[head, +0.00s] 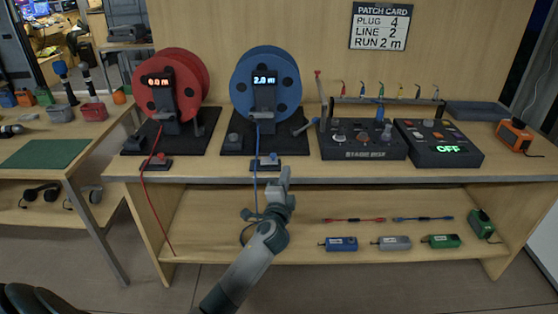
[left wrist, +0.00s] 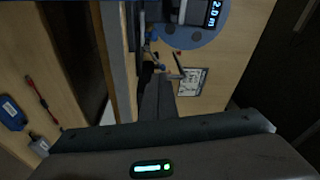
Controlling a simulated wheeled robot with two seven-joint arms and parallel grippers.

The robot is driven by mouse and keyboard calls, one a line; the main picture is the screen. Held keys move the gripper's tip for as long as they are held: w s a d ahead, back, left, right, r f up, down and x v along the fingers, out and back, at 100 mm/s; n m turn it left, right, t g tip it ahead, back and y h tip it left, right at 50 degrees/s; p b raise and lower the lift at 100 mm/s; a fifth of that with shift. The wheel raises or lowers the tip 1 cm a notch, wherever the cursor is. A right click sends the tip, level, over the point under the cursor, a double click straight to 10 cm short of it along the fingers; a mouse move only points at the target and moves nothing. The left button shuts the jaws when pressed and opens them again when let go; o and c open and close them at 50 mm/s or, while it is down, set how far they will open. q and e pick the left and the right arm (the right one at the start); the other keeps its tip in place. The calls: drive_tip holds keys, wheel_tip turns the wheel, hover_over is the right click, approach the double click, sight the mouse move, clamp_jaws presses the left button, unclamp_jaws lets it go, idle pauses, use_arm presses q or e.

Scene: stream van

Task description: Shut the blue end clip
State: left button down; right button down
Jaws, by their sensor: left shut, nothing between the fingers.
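The blue end clip (head: 268,161) is a small dark block with a blue part, at the bench's front edge below the blue reel (head: 265,84). Whether its jaw is up or down is too small to tell. A blue cable (head: 255,185) comes off the reel, passes at the clip and hangs over the front edge. My left gripper (head: 285,176) is shut and empty, in front of the bench edge, just right of and below the clip. The blue reel also shows sideways in the left wrist view (left wrist: 205,22). My right gripper is not in view.
The red reel (head: 171,84) with its red end clip (head: 158,163) stands to the left. The stage box (head: 362,143) and a panel reading OFF (head: 438,145) stand to the right. The lower shelf (head: 300,235) holds short cables and small boxes.

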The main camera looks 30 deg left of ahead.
sight(269, 158)
use_arm(q)
drive_tip(key=shift+w, duration=0.1)
drive_tip(key=x, duration=1)
drive_tip(key=shift+s+a+f+p, duration=0.15)
drive_tip(key=shift+s+a+p, duration=0.1)
drive_tip(key=shift+s+a, duration=0.3)
drive_tip(key=shift+s+a+f+p, duration=0.15)
drive_tip(key=shift+s+a+p, duration=0.1)
drive_tip(key=shift+s+a, duration=0.3)
drive_tip(key=shift+s+a+f, duration=0.15)
drive_tip(key=shift+s+a, duration=0.05)
drive_tip(key=shift+a, duration=0.2)
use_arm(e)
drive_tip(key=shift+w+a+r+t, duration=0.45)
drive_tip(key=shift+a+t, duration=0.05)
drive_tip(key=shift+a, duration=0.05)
use_arm(q)
drive_tip(key=shift+s+a, duration=0.1)
drive_tip(key=s+a, duration=0.2)
drive_tip(key=a, duration=0.1)
drive_tip(key=shift+a, duration=0.3)
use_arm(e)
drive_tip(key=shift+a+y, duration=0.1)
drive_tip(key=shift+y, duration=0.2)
